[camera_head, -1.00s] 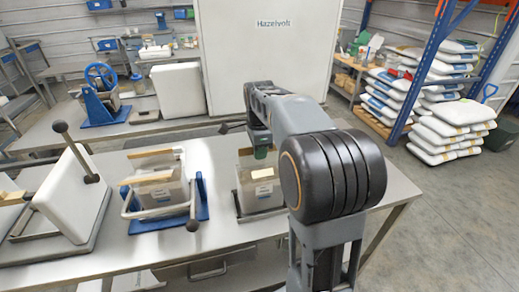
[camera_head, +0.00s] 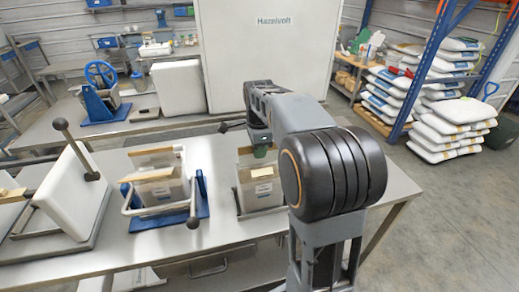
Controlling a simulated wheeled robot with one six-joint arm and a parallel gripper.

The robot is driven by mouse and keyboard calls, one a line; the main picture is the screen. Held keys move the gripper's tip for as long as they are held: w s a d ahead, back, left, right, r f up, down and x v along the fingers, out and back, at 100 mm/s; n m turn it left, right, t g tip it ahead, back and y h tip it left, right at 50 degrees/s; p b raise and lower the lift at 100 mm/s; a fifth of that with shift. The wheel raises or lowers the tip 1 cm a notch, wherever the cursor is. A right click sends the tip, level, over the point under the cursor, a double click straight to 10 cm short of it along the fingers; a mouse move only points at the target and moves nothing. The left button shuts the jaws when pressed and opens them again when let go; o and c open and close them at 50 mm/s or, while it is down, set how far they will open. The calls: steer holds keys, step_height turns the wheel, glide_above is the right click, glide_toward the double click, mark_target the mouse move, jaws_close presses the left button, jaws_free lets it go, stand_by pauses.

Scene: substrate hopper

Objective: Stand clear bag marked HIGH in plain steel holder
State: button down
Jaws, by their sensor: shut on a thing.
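A clear bag (camera_head: 262,193) with a brown top strip and a pale label stands upright at the right part of the steel bench. Its label is too small to read. A plain steel holder (camera_head: 240,214) shows as a thin frame around its foot; whether the bag rests fully in it I cannot tell. My gripper (camera_head: 262,152) is at the bag's top edge, shut on the bag, its fingertips partly hidden by my arm. Another clear bag (camera_head: 160,190) with a brown strip stands in a blue-based holder (camera_head: 202,205) to the left.
A white slanted panel (camera_head: 72,198) with a ball-ended lever stands at the left of the bench (camera_head: 120,255). A large white cabinet (camera_head: 265,60) stands behind. Bare bench lies between the two holders. Stacked sacks (camera_head: 450,125) and a blue rack are at right.

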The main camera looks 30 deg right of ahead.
steer(key=shift+f+b, duration=0.35)
steer(key=shift+f, duration=0.1)
stand_by(0.6)
steer(key=c, duration=1.1)
jaws_free()
steer(key=shift+s+f, duration=0.1)
steer(key=shift+f, duration=0.05)
step_height(320, 180, up, 14)
steer(key=p, duration=0.1)
steer(key=s+a+f+n+t, duration=0.2)
steer(key=s+a+f+n, duration=0.2)
steer(key=s+f+n, duration=0.4)
steer(key=s+a+f+n+t, duration=0.2)
steer(key=s+a+f+n, duration=0.3)
steer(key=n, duration=0.7)
steer(key=s+f, duration=0.2)
steer(key=s, duration=0.1)
steer(key=shift+f, duration=0.4)
